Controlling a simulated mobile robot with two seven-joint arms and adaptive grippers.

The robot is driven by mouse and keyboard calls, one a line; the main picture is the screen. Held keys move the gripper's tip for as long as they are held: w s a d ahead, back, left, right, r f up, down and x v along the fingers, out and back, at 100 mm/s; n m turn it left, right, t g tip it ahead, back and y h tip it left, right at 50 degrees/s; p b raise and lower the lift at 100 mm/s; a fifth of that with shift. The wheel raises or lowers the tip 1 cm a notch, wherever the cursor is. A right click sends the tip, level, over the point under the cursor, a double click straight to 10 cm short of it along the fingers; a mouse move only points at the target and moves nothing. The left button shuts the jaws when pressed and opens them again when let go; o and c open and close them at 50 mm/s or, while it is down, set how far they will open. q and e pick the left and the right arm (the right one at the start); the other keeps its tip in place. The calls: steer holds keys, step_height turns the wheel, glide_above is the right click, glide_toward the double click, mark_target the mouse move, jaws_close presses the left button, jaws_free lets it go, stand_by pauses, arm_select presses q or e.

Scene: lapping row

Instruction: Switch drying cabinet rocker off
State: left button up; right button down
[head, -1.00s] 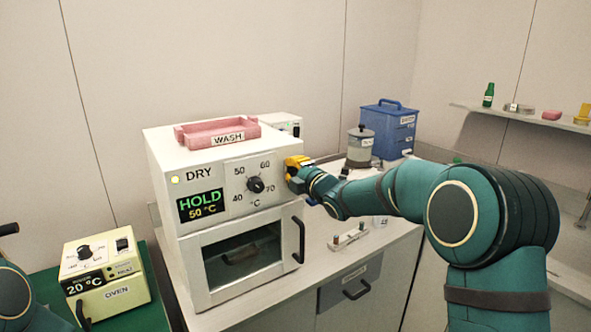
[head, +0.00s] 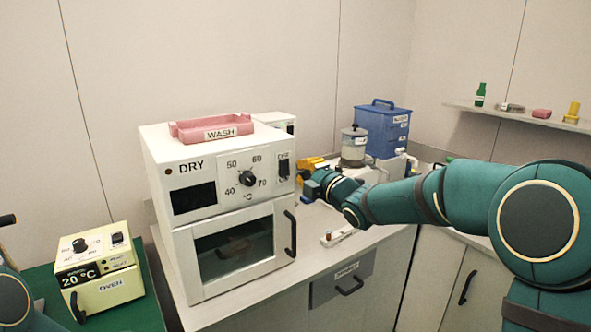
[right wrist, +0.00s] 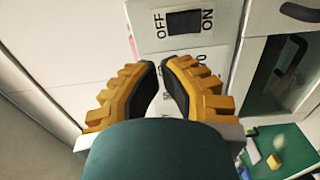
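The white drying cabinet (head: 230,212) marked DRY stands on the counter. Its black rocker (head: 284,168) sits at the right of the front panel, between the labels OFF above and ON below. The rocker shows too in the right wrist view (right wrist: 184,22). Its tilt is hard to make out. The cabinet's display (head: 194,198) and lamp (head: 168,170) are dark. My right gripper (head: 302,165) has yellow fingers and is just right of the rocker, apart from it. In the wrist view its fingertips (right wrist: 161,64) nearly meet, with nothing held. My left gripper is out of view.
A pink WASH tray (head: 213,128) lies on top of the cabinet. A small cream oven (head: 100,285) stands on a green mat at left. A blue container (head: 382,132) and a grey lidded jar (head: 354,148) stand behind my right arm. The door handle (head: 290,233) sticks out below.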

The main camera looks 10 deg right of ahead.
steer(key=v, duration=0.4)
steer(key=shift+s+d+r, duration=0.1)
steer(key=shift+r, duration=0.3)
steer(key=s+a+f+m+g+h, duration=0.1)
steer(key=s+a+f+m+g, duration=0.2)
steer(key=f, duration=0.8)
steer(key=s+a+f+m+g+h, duration=0.1)
steer(key=s+f+m+g, duration=0.15)
steer(key=f+m, duration=0.6)
steer(key=s+a+f+m+g, duration=0.1)
steer(key=s+f+m+g, duration=0.15)
steer(key=f, duration=1.05)
steer(key=s+a+f+m+g, duration=0.2)
steer(key=s+f+m+g, duration=0.1)
steer(key=s+f, duration=0.5)
steer(key=s+a+f+m+g, duration=0.3)
steer(key=s+f+m, duration=0.3)
steer(key=s, duration=0.8)
step_height(320, 180, down, 2)
steer(key=shift+s+a+f+m+g, duration=0.1)
steer(key=shift+s+a+m+g, duration=0.2)
steer(key=shift+g, duration=0.4)
steer(key=shift+d, duration=0.1)
